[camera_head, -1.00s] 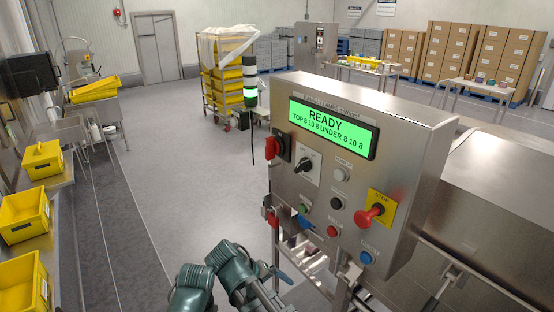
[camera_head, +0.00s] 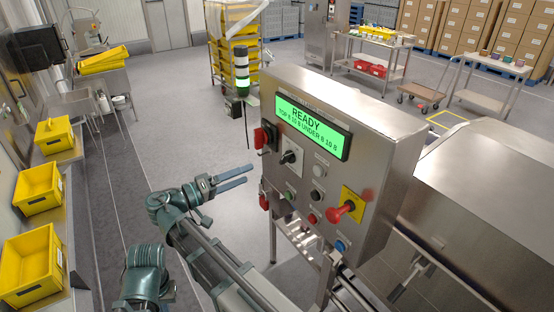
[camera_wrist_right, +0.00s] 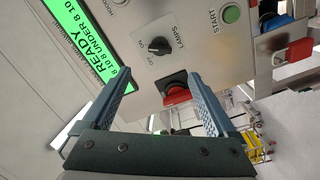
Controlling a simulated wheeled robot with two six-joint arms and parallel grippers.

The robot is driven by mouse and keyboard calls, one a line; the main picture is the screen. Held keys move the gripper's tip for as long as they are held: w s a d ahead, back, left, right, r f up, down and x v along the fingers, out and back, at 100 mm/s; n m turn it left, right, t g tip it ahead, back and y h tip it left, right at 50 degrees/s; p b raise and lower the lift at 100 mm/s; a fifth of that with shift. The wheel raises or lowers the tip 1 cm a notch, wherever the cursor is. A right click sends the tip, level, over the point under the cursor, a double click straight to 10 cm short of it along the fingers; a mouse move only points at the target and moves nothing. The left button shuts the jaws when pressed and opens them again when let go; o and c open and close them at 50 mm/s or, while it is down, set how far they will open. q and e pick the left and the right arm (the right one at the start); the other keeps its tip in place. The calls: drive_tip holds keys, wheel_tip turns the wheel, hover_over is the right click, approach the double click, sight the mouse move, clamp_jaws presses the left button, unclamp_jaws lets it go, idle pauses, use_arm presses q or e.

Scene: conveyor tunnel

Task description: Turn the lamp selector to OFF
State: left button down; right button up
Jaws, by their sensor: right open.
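The lamp selector (camera_head: 290,157) is a black rotary knob on a white plate on the steel control panel (camera_head: 390,150). In the right wrist view the selector (camera_wrist_right: 158,46) sits beside the word LAMPS, beyond the fingertips. My left gripper does not show.
A red-handled black switch (camera_wrist_right: 175,90) lies between the fingers in the wrist view. A green START button (camera_wrist_right: 231,14) is near the selector. A red stop button (camera_head: 340,212) on yellow projects from the panel. The green display (camera_head: 312,127) reads READY. Floor left of the panel is clear.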

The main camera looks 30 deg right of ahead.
sight(281, 160)
drive_tip(key=d, duration=0.8)
drive_tip(key=w+d, duration=0.1)
drive_tip(key=d, duration=0.4)
drive_tip(key=c, duration=1.4)
drive_tip(key=shift+o, duration=0.2)
drive_tip(key=n, duration=0.5)
drive_tip(key=shift+s+n, duration=0.1)
drive_tip(key=shift+n, duration=0.3)
drive_tip(key=n, duration=0.5)
drive_tip(key=shift+n, duration=0.4)
